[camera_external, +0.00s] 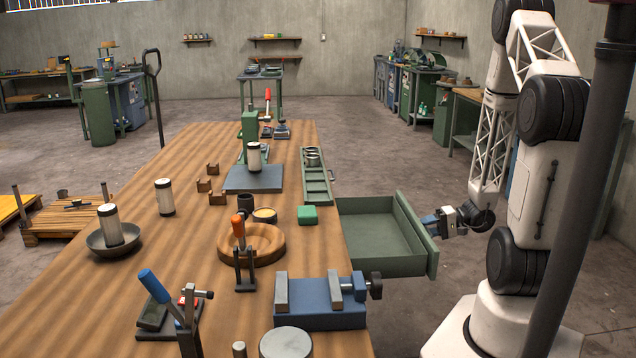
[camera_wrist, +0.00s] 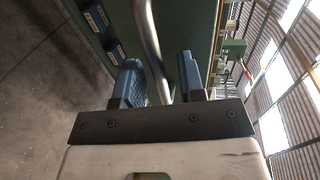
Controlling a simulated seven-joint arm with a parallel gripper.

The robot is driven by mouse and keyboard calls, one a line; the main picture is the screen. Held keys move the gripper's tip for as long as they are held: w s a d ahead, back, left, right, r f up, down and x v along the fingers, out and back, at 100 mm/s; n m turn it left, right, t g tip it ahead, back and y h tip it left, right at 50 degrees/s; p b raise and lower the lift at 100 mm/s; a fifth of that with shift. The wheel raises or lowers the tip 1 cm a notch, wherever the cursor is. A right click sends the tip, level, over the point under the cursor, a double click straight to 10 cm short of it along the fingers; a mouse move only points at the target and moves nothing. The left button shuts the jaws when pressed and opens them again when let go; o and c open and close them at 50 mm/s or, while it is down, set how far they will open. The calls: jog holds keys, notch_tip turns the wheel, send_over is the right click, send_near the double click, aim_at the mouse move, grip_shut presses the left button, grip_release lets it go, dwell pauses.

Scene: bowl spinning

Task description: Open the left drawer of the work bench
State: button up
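A green drawer (camera_external: 418,232) stands pulled out from the right side of the wooden work bench (camera_external: 190,262), and its inside looks empty. Whether it is the left drawer I cannot tell. My gripper (camera_external: 432,222) is at the outer face of its front panel. In the wrist view, the green panel (camera_wrist: 200,25) lies ahead and a curved metal handle (camera_wrist: 152,45) runs between the blue fingers of my gripper (camera_wrist: 160,75). The fingers stand apart, with a gap beside the bar. The handle is hidden in the external view.
A blue vise (camera_external: 318,303) sits on the bench near the drawer. Floor (camera_external: 405,300) is open below the drawer.

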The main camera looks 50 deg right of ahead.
jog(key=v, duration=0.7)
dwell(0.4)
jog(key=shift+s+d, duration=0.1)
jog(key=shift+s, duration=0.05)
dwell(0.5)
jog(key=w+a+r+n+g+h, duration=0.1)
jog(key=w+a+r+n+g, duration=0.1)
jog(key=w+a+r+g, duration=0.5)
jog(key=a+r+n+g, duration=0.3)
jog(key=a+r, duration=0.3)
jog(key=r, duration=0.4)
jog(key=s+a+r+n+h, duration=0.1)
jog(key=s+a+r+h, duration=0.1)
jog(key=a+r, duration=0.3)
jog(key=s+a+r+n+t+h, duration=0.1)
jog(key=s+a+r+h, duration=0.2)
jog(key=r, duration=0.3)
jog(key=s+a+r+n+h, duration=0.1)
jog(key=s+a+r+h, duration=0.1)
jog(key=a+r+h, duration=0.3)
jog(key=shift+s+a+r+n+t, duration=0.15)
jog(key=shift+s+a+n+t, duration=0.2)
jog(key=shift+a, duration=0.5)
